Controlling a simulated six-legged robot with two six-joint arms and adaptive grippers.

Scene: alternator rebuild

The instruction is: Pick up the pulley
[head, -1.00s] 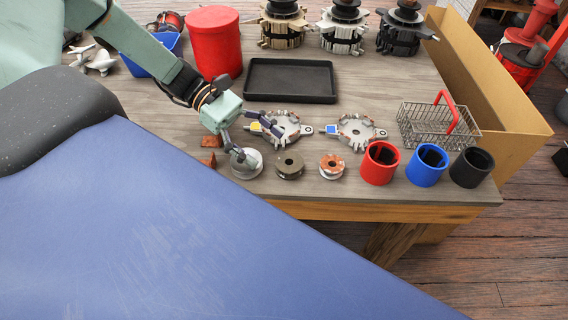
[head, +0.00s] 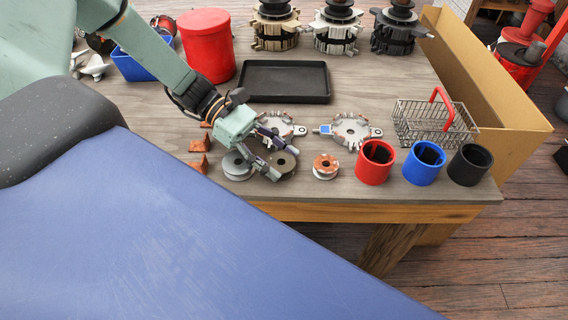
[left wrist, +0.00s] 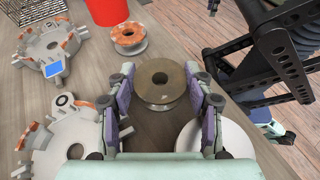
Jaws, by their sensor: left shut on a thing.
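The dark bronze pulley (head: 286,161) stands on the table near the front edge, in a row between a grey pulley (head: 238,168) and a copper-and-white pulley (head: 326,168). My left gripper (head: 279,162) is over the bronze pulley and hides part of it in the head view. In the left wrist view its two purple-grey fingers (left wrist: 160,76) are on either side of the bronze pulley (left wrist: 160,92), shut on it. The pulley appears flat, at table level. The grey pulley (left wrist: 235,142) is close beside the right finger.
Two ring-shaped alternator parts (head: 350,130) lie behind the pulleys. Red (head: 375,165), blue (head: 424,166) and black (head: 469,166) cups stand to the right. A black tray (head: 285,98), wire basket (head: 400,125) and red canister (head: 207,60) stand farther back. The table's front edge is close.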

